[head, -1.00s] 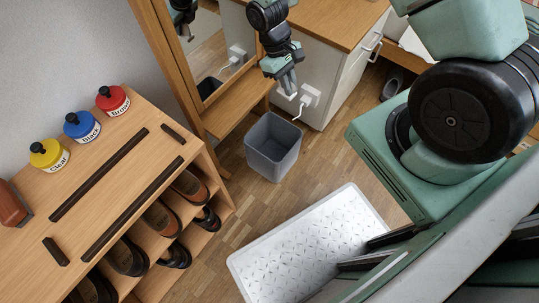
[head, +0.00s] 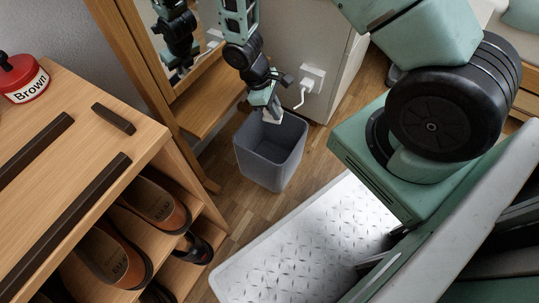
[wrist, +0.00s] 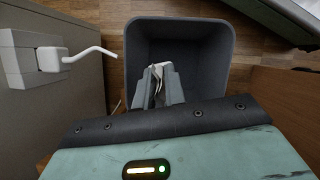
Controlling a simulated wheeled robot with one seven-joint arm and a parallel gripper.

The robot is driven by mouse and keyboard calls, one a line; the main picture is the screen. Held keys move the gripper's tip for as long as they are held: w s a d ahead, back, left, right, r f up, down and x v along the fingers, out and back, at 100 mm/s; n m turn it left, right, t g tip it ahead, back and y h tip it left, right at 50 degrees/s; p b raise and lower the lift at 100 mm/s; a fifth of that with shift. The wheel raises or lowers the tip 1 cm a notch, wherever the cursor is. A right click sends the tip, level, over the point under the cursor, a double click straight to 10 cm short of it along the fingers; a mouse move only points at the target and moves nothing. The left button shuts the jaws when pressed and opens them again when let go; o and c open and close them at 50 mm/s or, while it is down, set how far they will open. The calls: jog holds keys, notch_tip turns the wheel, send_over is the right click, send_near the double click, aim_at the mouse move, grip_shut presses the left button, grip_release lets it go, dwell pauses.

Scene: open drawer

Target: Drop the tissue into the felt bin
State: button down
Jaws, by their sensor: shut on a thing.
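The grey felt bin (head: 272,165) stands upright on the wooden floor, open at the top. It also shows from above in the wrist view (wrist: 222,50), where its inside looks empty. My gripper (head: 272,112) is above the bin's opening near its back rim, pointing down. It is shut on the tissue, a small white crumpled piece (head: 271,119). In the wrist view the tissue (wrist: 157,80) shows between the fingers (wrist: 159,75), over the opening. Most of the tissue is hidden by the fingers.
A shoe shelf (head: 160,150) stands at the left. A wooden-framed mirror (head: 150,60) is behind the bin. A white socket with a cord (head: 311,76) is on the cabinet side, right of my gripper.

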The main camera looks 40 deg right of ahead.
notch_tip(320, 180, down, 6)
jog(key=b, duration=0.6)
jog(key=c, duration=1.4)
grip_release()
jog(key=p+v, duration=0.5)
jog(key=v, duration=0.7)
jog(key=shift+p, duration=0.4)
